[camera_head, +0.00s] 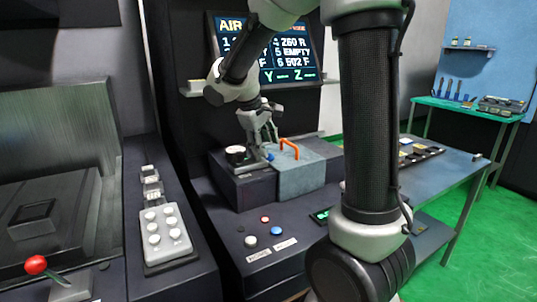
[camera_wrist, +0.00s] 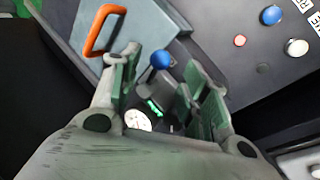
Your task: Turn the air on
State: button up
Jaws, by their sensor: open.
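The screen (camera_head: 268,48) at the back reads "AIR" at its top left, partly hidden by my arm. A small blue ball knob (camera_head: 270,157) sits on the dark machine block, beside the grey-blue lid with an orange handle (camera_head: 289,147). My gripper (camera_head: 263,146) points down just above this knob. In the wrist view the blue knob (camera_wrist: 161,59) shows between the tips of my open gripper (camera_wrist: 164,66), and the fingers are not closed on it. A white round dial (camera_wrist: 137,120) and a small green-lit display (camera_wrist: 154,108) show beyond the fingers.
The front panel has a blue button (camera_head: 276,230), a white button (camera_head: 250,241) and a red button (camera_head: 265,218). A red-knobbed lever (camera_head: 36,265) and white keypad (camera_head: 163,234) are at left. A blue-grey table (camera_head: 455,170) with small parts stands at right.

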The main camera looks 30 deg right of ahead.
jog(key=x, duration=0.4)
jog(key=shift+d+f, duration=0.1)
jog(key=shift+f, duration=0.3)
grip_shut()
